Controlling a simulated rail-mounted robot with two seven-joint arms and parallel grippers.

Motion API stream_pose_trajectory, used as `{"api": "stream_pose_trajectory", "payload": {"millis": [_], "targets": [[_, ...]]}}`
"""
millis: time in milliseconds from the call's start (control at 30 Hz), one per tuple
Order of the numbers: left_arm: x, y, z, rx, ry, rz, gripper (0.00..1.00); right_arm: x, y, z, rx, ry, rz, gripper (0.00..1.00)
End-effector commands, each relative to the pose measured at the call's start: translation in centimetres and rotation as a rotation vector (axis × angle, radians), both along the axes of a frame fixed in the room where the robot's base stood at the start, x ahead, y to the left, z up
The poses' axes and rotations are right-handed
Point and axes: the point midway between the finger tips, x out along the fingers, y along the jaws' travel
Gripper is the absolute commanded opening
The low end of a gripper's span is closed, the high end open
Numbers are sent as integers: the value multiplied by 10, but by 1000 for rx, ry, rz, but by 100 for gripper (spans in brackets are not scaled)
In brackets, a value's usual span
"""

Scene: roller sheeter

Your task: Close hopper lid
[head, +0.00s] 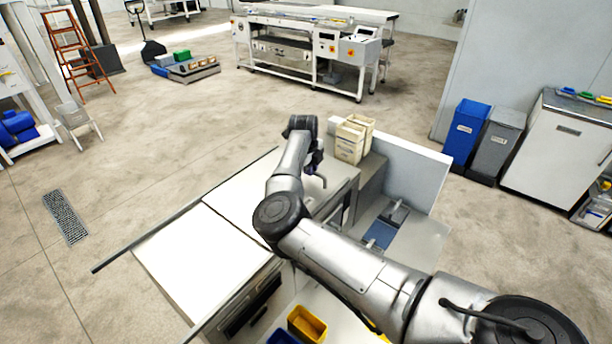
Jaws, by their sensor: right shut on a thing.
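My right arm reaches in from the lower right over a white roller sheeter. My right gripper (315,166) points down at the machine's far end and is shut on a small part there, seemingly a grey curved handle (321,181). The arm's wrist hides most of the grip. Flat white panels (195,262) cover the machine's top on the near left. I cannot tell which panel is the hopper lid, nor how far open it is. My left gripper is out of view.
Cream boxes (350,141) stand at the machine's far end, beside an upright white panel (412,172). A long rail (140,242) juts out left. Yellow (308,322) and blue bins sit low at the front. Blue (465,131) and grey (499,142) waste bins stand right.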

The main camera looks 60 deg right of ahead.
Motion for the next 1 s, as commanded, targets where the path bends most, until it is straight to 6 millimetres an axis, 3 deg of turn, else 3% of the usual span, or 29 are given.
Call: {"api": "stream_pose_trajectory", "payload": {"millis": [333,367,600,867,1000], "targets": [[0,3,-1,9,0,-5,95,-2,-4,-2,-7,-1,0,0],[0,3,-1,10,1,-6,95,-2,-4,-2,-7,-1,0,16],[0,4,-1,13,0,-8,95,-1,-3,-2,-5,0,-1,39],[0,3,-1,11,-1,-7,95,-1,-2,0,-4,-1,0,40],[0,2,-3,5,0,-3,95,1,0,11,-5,-3,1,40]]}}
